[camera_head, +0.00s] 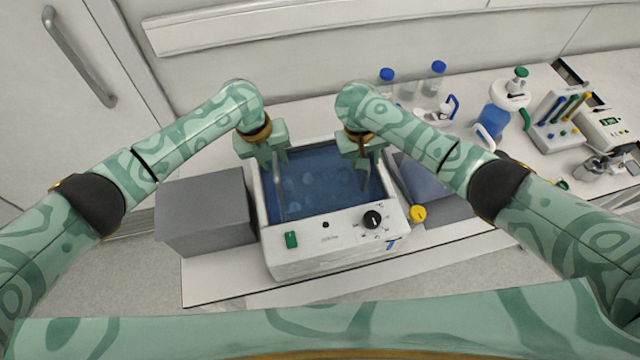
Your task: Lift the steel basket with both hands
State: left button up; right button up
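A white bath (330,252) with a knob and a green switch on its front stands on the bench, filled with blue liquid. The steel basket (279,190) shows only as thin grey upright parts at the left and right sides of the bath; its lower part is hidden in the liquid. My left gripper (275,160) points down over the left side, close to the left upright part. My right gripper (366,158) points down over the right side, close to the right upright part. Whether the fingers are closed on these parts is unclear.
A grey box (205,212) stands left of the bath, and a blue-grey item (428,182) lies to its right. Bottles with blue caps (437,78), a blue flask (492,122) and a tube rack (558,122) stand farther right. A wall is behind the bench.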

pick_arm(q)
jog(key=shift+w+f, duration=0.1)
jog(key=shift+f, duration=0.45)
pick_arm(e)
jog(key=shift+w+d+f, duration=0.1)
jog(key=shift+d+f, duration=0.05)
jog(key=shift+f, duration=0.4)
pick_arm(q)
grip_shut()
pick_arm(e)
grip_shut()
dwell(0.4)
